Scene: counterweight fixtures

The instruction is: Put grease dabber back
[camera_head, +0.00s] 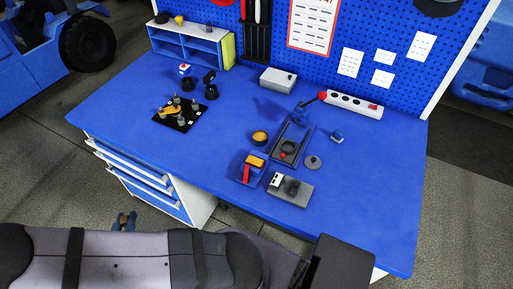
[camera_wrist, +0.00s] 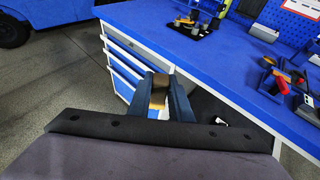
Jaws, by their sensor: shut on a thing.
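My gripper (camera_wrist: 162,92) is shut on a small tan-yellow piece (camera_wrist: 159,97), which I take to be the grease dabber. Its blue fingers hide most of that piece. The gripper is out in front of the workbench's drawers, off the bench top. In the head view, small blue fingertips (camera_head: 125,222) show just beyond my arm, beside the drawer cabinet. A round pot with a yellow top (camera_head: 260,137) stands on the bench. A blue tray (camera_head: 239,179) with a yellow block and a red piece is in front of it.
The blue bench top (camera_head: 350,190) has clear room at right and front left. A grey fixture (camera_head: 290,190), a dark frame (camera_head: 284,157), a black plate with small parts (camera_head: 181,116) and a power strip (camera_head: 354,105) occupy it. The drawer cabinet (camera_head: 150,180) is beneath.

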